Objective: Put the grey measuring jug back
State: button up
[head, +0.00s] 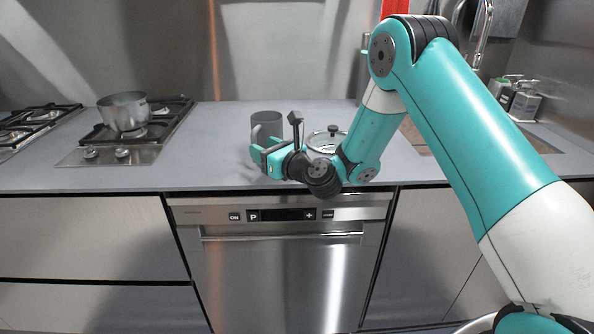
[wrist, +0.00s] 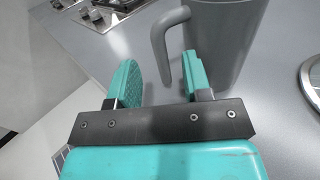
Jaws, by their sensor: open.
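The grey measuring jug (head: 267,123) stands upright on the counter, partly hidden behind my gripper in the head view. It also shows in the wrist view (wrist: 226,40), with its handle (wrist: 160,45) on the left side. My gripper (head: 259,153) is open and empty, with its two teal fingers pointing toward the jug. In the wrist view the fingers (wrist: 160,80) lie on either side of the line to the handle's lower end. I cannot tell whether the right finger touches the jug.
A pot (head: 123,112) stands on the gas hob (head: 108,153) at the left. A glass lid with a dark knob (head: 333,130) lies right of the jug, close to my arm. A sink (head: 420,140) and canisters (head: 524,104) are further right. Counter (head: 215,140) left of the jug is clear.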

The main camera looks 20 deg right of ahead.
jog(key=b+v, duration=0.9)
jog(key=v, duration=0.4)
jog(key=shift+s+b, duration=0.15)
jog(key=shift+b, duration=0.2)
